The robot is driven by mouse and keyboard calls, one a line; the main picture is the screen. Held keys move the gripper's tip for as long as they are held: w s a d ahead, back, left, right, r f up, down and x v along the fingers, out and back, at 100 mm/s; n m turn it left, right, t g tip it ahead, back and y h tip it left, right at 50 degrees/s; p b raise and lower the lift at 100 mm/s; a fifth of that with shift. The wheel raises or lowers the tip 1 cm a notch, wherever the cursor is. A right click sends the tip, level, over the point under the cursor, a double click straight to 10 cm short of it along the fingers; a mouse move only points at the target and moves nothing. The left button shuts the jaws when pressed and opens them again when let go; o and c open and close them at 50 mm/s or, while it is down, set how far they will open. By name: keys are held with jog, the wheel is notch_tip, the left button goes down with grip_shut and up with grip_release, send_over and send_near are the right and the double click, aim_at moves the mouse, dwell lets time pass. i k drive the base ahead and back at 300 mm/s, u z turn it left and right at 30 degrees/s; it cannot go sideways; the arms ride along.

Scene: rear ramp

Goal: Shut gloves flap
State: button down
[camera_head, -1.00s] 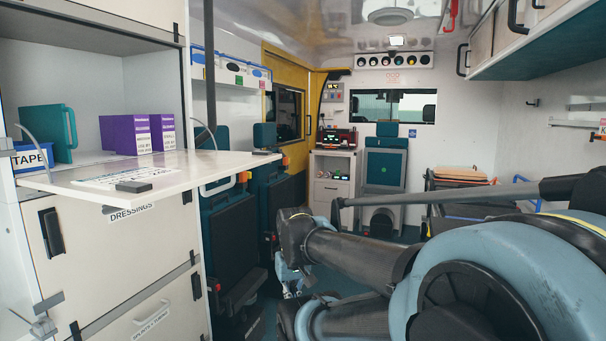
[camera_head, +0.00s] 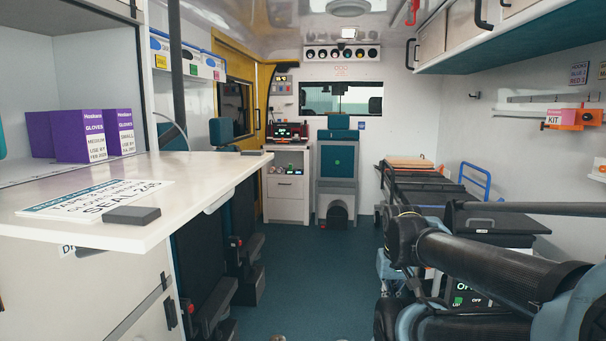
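The gloves flap (camera_head: 190,190) is a white panel folded down level on the left, like a shelf in front of an open compartment. It carries a printed label (camera_head: 95,199) and a dark grey block (camera_head: 131,215) near its front edge. Purple glove boxes (camera_head: 88,135) stand in the compartment behind it. My dark arm reaches in from the lower right, well apart from the flap. What looks like my gripper (camera_head: 396,277) hangs below the arm's end, small and partly hidden, so its fingers cannot be made out.
A blue floor aisle (camera_head: 310,275) lies clear in the middle. Dark folded seats (camera_head: 205,260) stand below and beyond the flap. A stretcher (camera_head: 425,190) is on the right, behind my arm. Overhead cupboards (camera_head: 450,35) run along the upper right.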

aim_at(133, 203)
jog(key=z, duration=0.05)
jog(key=k, duration=0.9)
jog(key=z, duration=0.5)
jog(key=i, duration=0.2)
jog(key=u, duration=2.9)
jog(key=i, duration=0.5)
jog(key=z, duration=0.3)
